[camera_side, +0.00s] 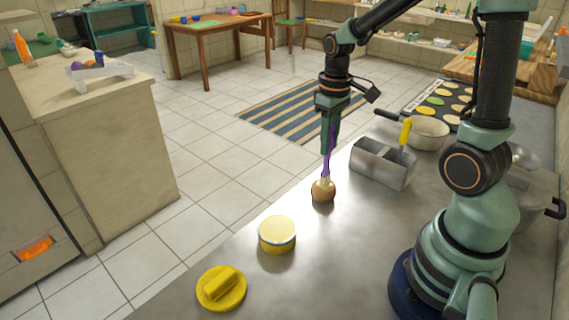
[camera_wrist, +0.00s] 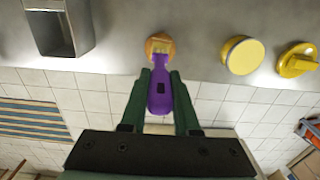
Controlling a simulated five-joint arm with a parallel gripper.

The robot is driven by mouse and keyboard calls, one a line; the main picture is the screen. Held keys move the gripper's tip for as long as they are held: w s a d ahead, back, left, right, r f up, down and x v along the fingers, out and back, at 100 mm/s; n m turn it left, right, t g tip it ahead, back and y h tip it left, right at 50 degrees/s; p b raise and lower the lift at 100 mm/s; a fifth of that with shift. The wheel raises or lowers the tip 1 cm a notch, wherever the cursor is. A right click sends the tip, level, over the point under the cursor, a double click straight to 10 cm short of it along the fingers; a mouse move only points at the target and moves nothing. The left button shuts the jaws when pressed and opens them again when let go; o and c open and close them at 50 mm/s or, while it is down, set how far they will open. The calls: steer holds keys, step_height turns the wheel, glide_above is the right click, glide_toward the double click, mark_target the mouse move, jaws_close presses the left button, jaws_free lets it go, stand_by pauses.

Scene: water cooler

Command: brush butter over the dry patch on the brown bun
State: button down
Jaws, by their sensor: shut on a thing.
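My gripper (camera_side: 329,143) is shut on a purple-handled brush (camera_side: 328,160). In the wrist view my gripper (camera_wrist: 160,80) has its two green fingers on either side of the purple handle (camera_wrist: 160,95). The brown bun (camera_side: 323,191) sits on the metal counter below the brush, and the pale brush head appears to meet its top. In the wrist view the bun (camera_wrist: 160,45) is at the brush's tip, partly covered by it. I cannot make out the dry patch. A yellow tub (camera_side: 277,235) with a pale yellow top stands left of the bun, likely the butter.
A yellow lid with a raised handle (camera_side: 221,288) lies near the counter's front left. A metal two-compartment box (camera_side: 383,163) holding a yellow-handled tool stands right of the bun. A pan (camera_side: 428,132) is behind it. Counter between the bun and tub is clear.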

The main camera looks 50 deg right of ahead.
steer(key=shift+r, duration=3.45)
